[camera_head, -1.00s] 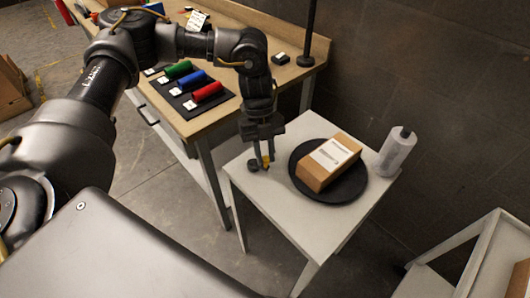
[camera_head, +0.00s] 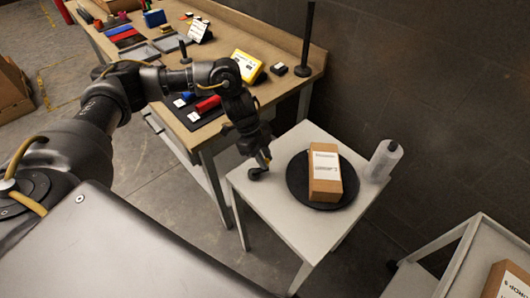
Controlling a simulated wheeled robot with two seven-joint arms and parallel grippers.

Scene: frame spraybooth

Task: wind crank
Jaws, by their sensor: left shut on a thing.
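The small black crank (camera_head: 256,174) sits at the left side of a white table (camera_head: 280,212). My left gripper (camera_head: 263,156) is tilted down at the crank and shut on its handle, which the fingers mostly hide. A round black turntable (camera_head: 298,186) lies on the same table, to the right of the crank. A brown cardboard box (camera_head: 325,186) with a white label rests on the turntable. My right gripper is not in view.
Behind is a wooden workbench (camera_head: 226,28) with a yellow case (camera_head: 247,66), coloured rolls and a black post (camera_head: 305,45). A white cart (camera_head: 465,262) with a box is at lower right.

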